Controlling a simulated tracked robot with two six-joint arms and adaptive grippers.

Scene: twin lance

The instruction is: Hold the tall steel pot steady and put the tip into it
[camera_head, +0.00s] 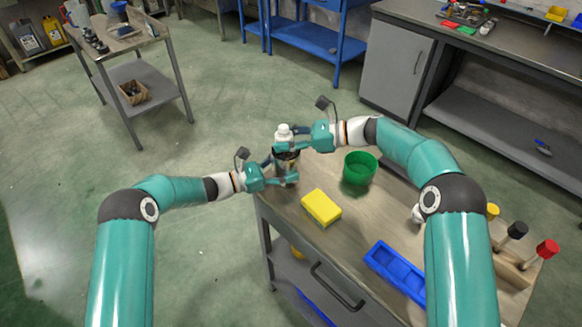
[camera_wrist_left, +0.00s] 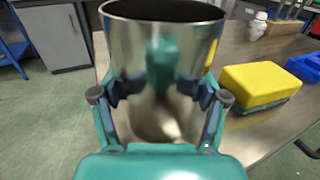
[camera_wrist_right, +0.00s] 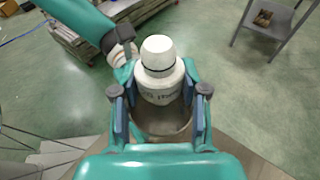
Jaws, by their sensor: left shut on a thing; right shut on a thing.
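The tall steel pot (camera_wrist_left: 162,60) stands upright at the table's far left corner, with a shiny wall and dark mouth. My left gripper (camera_wrist_left: 160,92) is shut around its wall, a finger on each side; in the head view this gripper (camera_head: 283,176) partly hides the pot. My right gripper (camera_wrist_right: 160,95) is shut on a white capped bottle (camera_wrist_right: 158,70), upright over the pot's mouth. In the head view the bottle (camera_head: 284,132) shows at the pot's far side, just beyond the right gripper (camera_head: 290,146). Whether its lower end is inside the rim I cannot tell. No separate tip is distinguishable.
A yellow sponge (camera_head: 321,207) lies right of the pot, with a green bowl (camera_head: 359,170) behind it. A blue tray (camera_head: 396,270) is at the front. A small white bottle (camera_wrist_left: 258,26) and a wooden rack (camera_head: 512,272) with coloured knobs stand to the right.

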